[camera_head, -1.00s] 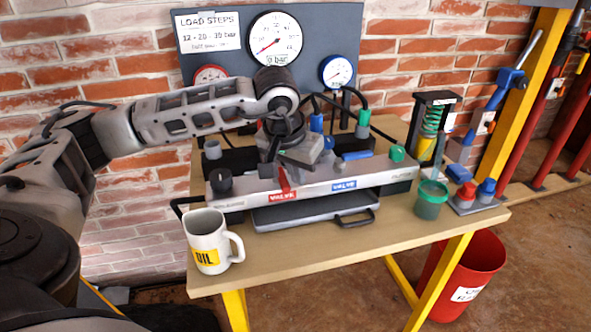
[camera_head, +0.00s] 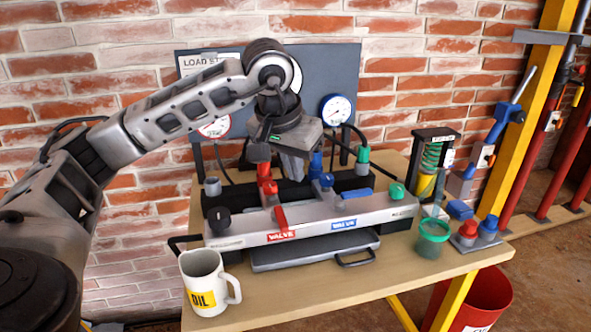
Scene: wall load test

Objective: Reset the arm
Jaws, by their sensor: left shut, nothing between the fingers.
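My left arm reaches in from the left in the head view. Its gripper (camera_head: 292,168) points down above the back part of the valve unit (camera_head: 238,228), over the wooden table. The gripper is shut and holds nothing. A red valve lever (camera_head: 281,218) and a blue valve lever (camera_head: 327,181) sit on the unit, near labels reading VALVE. The gripper is close behind the red lever; whether they touch cannot be told. My right gripper is not in view.
A white OIL mug (camera_head: 203,283) stands at the table's (camera_head: 300,309) front left. A green jar (camera_head: 432,240) and a hand pump (camera_head: 487,165) stand at the right. A red bin (camera_head: 490,300) is on the floor. A brick wall rises behind.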

